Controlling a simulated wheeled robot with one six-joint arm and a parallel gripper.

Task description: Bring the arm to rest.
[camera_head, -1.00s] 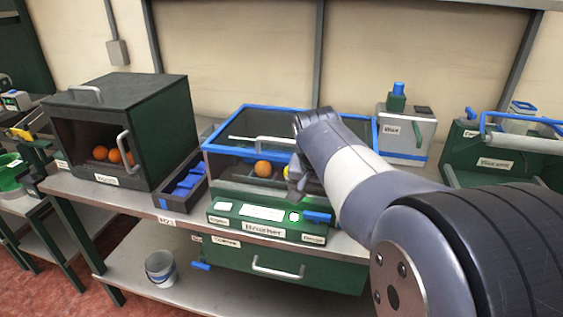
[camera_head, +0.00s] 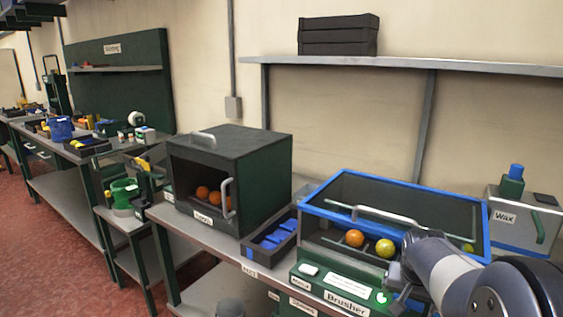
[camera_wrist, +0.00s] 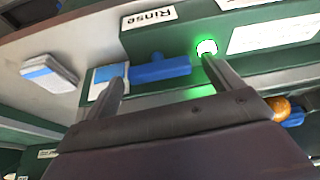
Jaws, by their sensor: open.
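My arm reaches in from the lower right in the head view, and my gripper (camera_head: 397,277) is in front of the Brusher machine (camera_head: 345,292), near its lit green button (camera_head: 382,297). In the wrist view the two fingers of my gripper (camera_wrist: 162,82) are spread with nothing between them. A blue bar (camera_wrist: 160,70) and the glowing green button (camera_wrist: 207,47) show just beyond the fingertips. Whether the fingers touch the panel I cannot tell. An orange fruit (camera_head: 354,238) and a yellow one (camera_head: 385,248) are inside the blue-rimmed Brusher.
A dark box (camera_head: 240,150) holding several oranges stands to the left, with a tray of blue blocks (camera_head: 268,241) beside it. The Wax unit (camera_head: 523,222) is at the right. A shelf (camera_head: 420,65) runs above. Red floor (camera_head: 50,255) is open at lower left.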

